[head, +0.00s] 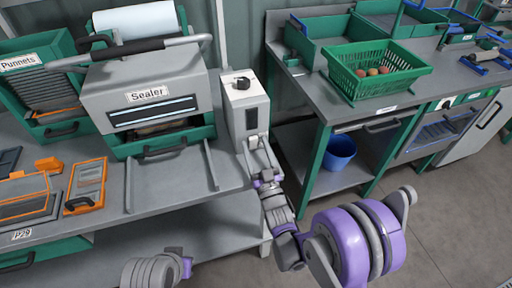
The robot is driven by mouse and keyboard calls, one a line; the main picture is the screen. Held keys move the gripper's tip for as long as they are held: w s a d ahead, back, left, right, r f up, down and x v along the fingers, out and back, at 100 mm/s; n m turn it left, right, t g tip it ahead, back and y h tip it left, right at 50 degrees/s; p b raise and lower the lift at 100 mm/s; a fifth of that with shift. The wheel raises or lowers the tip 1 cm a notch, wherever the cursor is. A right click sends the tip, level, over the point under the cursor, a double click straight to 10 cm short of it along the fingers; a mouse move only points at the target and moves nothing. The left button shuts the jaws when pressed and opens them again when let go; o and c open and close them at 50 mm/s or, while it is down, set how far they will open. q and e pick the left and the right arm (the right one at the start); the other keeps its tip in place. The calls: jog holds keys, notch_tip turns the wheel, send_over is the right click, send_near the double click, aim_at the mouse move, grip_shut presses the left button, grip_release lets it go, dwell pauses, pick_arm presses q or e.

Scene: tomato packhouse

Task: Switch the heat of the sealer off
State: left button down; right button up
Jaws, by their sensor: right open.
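The sealer (160,92) is a grey box with a green base on the left table, labelled "Sealer", with a roll of white film behind it. At its right stands a pale grey control box (238,103) with a black knob (241,83) on top and a dark panel on its front. My right gripper (255,143) is at the lower front of the control box, below the dark panel; it is open. It hides part of the box's lower front, and I cannot tell whether it touches. My left arm shows only in part at the bottom; its gripper's fingers are not clear.
A green basket (343,82) with several tomatoes stands on the right bench. A blue bucket (339,151) is on the shelf below. A "Punnets" bin (43,88) is at the left. Orange-framed trays (87,186) lie on the left table. A floor gap separates the benches.

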jog(key=b+v, duration=0.1)
jog(key=v, duration=0.7)
jog(key=shift+s+d+f+b, duration=0.1)
jog(key=shift+s+f+b, duration=0.1)
jog(key=shift+b, duration=0.15)
jog(key=shift+b+v, duration=1.05)
jog(key=shift+v, duration=0.1)
jog(key=shift+r, duration=0.1)
